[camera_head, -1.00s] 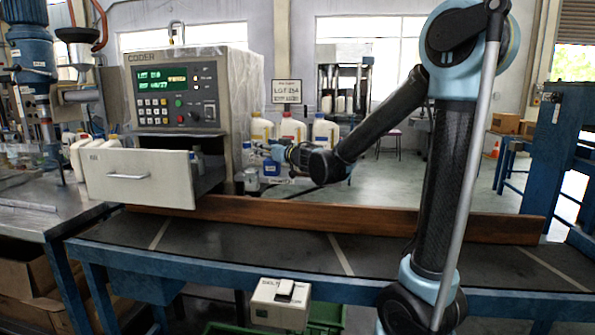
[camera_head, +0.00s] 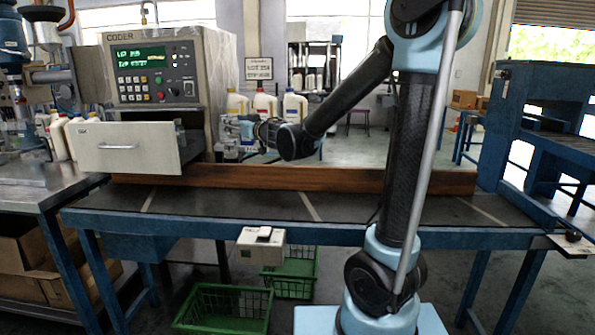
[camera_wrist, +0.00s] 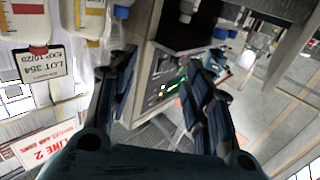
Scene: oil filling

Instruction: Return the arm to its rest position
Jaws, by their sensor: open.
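My arm stands at the right of the head view, its forearm reaching left over the bench. My gripper (camera_head: 242,130) is near the open drawer and in front of the jugs. In the wrist view my gripper (camera_wrist: 160,92) shows two dark fingers spread apart with nothing between them. Beyond the fingers, the grey coder machine (camera_wrist: 165,70) appears tilted.
The coder (camera_head: 160,75) has its drawer (camera_head: 125,160) pulled out. Several jugs (camera_head: 265,105) stand behind the gripper. A wooden rail (camera_head: 340,178) runs along the conveyor bench (camera_head: 270,205). A white switch box (camera_head: 261,243) hangs in front, and green crates (camera_head: 225,308) sit below.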

